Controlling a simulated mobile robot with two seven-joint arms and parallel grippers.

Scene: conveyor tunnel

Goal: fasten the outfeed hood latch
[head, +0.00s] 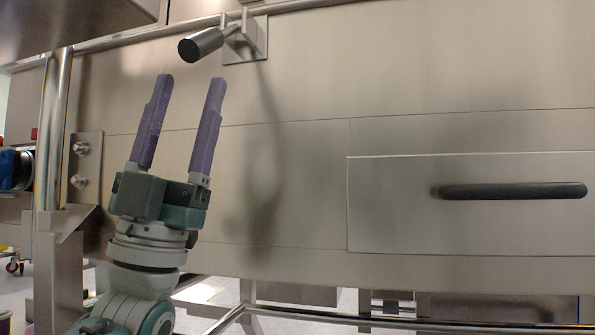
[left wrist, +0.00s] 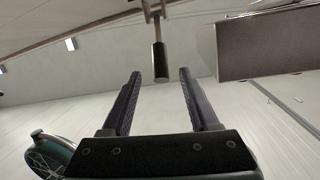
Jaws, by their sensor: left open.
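The latch handle is a short dark cylinder (head: 201,44) on a metal lever, joined to a bracket plate (head: 246,41) on the steel side panel. It sticks out toward the left and the camera. My left gripper (head: 191,80) is open and empty, its two purple fingers pointing up just below the handle. In the left wrist view the handle (left wrist: 160,62) hangs beyond the fingertips, in line with the gap between them; it looks clear of both fingers (left wrist: 158,74). My right gripper is not in view. Whether the lever is fastened cannot be told.
A steel drawer-like panel with a black bar handle (head: 512,190) is on the right. A metal rail (head: 180,30) runs along the top, and an upright post (head: 52,130) stands left. A steel box edge (left wrist: 265,45) is at upper right in the wrist view.

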